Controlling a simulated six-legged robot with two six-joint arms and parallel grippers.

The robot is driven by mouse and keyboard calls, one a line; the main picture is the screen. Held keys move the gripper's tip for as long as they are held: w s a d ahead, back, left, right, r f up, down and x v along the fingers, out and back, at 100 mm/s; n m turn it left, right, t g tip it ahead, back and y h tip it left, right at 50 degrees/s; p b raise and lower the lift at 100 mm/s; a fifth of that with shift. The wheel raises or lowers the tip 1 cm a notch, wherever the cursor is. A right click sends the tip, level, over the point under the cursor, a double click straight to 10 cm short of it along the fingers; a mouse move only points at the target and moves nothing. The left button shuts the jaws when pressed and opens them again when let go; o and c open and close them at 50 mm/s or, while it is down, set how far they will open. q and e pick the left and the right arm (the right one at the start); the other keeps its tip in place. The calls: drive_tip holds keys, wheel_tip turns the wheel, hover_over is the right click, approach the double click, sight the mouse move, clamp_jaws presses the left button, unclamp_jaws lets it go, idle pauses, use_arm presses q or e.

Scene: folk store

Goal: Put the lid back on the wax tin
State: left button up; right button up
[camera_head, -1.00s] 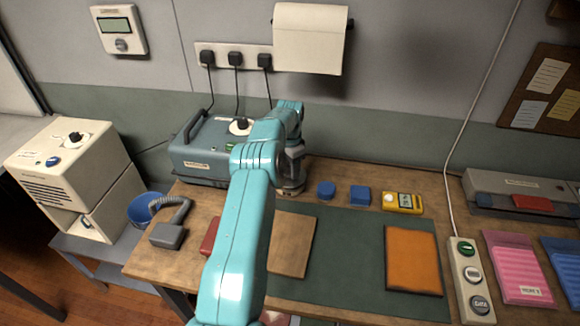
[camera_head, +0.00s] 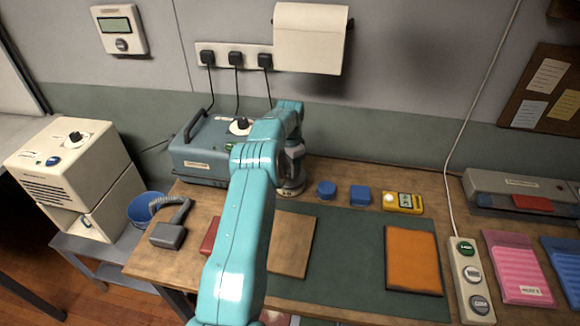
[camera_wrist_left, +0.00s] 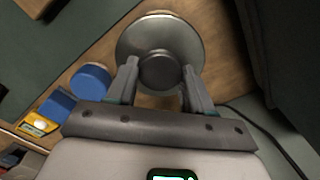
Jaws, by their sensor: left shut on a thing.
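My left gripper (camera_head: 292,174) reaches down at the back of the bench, beside the blue-grey machine. In the left wrist view its two fingers (camera_wrist_left: 160,72) stand on either side of the dark round knob of a grey metal disc, which looks like the lid (camera_wrist_left: 138,40). The gripper is shut on this knob. In the head view a round grey metal shape (camera_head: 291,189) shows under the gripper, close to the bench top. The disc hides most of what lies beneath it, so I cannot tell whether it touches the wax tin. My right gripper is not in view.
A blue round piece (camera_head: 326,189), a blue block (camera_head: 360,195) and a yellow meter (camera_head: 403,202) stand right of the gripper. The blue-grey machine (camera_head: 205,155) is close on its left. A green mat (camera_head: 345,265) holds an orange pad (camera_head: 413,262).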

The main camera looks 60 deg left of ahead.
use_arm(q)
drive_tip(key=shift+f, duration=0.2)
idle(0.6)
drive_tip(key=o, duration=1.5)
drive_tip(key=shift+r, duration=0.15)
drive_tip(key=shift+r+p, duration=2.5)
drive_tip(key=shift+r, duration=0.9)
clamp_jaws()
drive_tip(key=shift+f, duration=0.2)
